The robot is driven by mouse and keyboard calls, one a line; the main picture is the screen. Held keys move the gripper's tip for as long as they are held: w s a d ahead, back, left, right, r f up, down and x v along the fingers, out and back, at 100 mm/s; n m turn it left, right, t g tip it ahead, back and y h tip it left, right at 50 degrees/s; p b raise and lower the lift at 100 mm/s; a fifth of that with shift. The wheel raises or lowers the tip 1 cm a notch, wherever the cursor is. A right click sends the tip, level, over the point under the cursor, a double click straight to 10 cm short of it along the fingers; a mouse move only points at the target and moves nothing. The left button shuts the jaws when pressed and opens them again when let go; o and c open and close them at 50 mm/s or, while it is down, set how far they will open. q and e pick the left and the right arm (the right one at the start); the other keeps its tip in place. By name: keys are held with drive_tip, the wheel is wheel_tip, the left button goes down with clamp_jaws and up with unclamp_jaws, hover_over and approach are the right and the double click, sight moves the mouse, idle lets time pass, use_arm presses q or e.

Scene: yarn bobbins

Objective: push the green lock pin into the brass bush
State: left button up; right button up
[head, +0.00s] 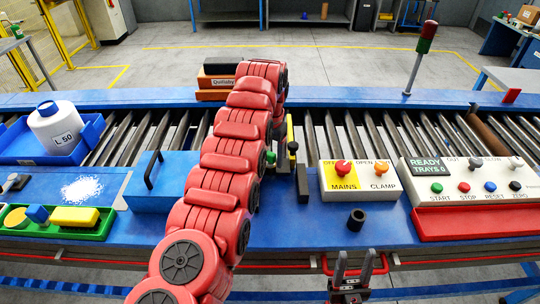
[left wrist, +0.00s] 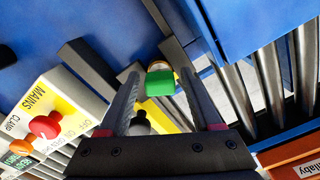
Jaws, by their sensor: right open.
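The green lock pin (left wrist: 160,83) shows in the left wrist view between the fingertips of my left gripper (left wrist: 160,74), with a narrow gap on each side. In the head view its green head (head: 271,157) is beside my red left arm. A brass-coloured rim (left wrist: 158,66) shows just beyond the pin, probably the brass bush; most of it is hidden, and I cannot tell how deep the pin sits. My left gripper is open and its hand is largely hidden in the head view. My right gripper (head: 352,283) is open and empty at the bottom edge.
A black knob (head: 293,147) and a dark upright bar (head: 302,184) stand close to the pin. The mains and clamp panel (head: 386,194) is to the right. A blue box with a black handle (head: 149,187) is left of my arm.

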use_arm(q)
drive_tip(key=shift+o, duration=0.5)
drive_tip(key=shift+r, duration=0.5)
wheel_tip(320, 180, up, 2)
drive_tip(key=shift+a+r, duration=0.1)
wheel_tip(320, 180, up, 14)
drive_tip(key=p, duration=1.4)
drive_tip(key=shift+p, duration=0.4)
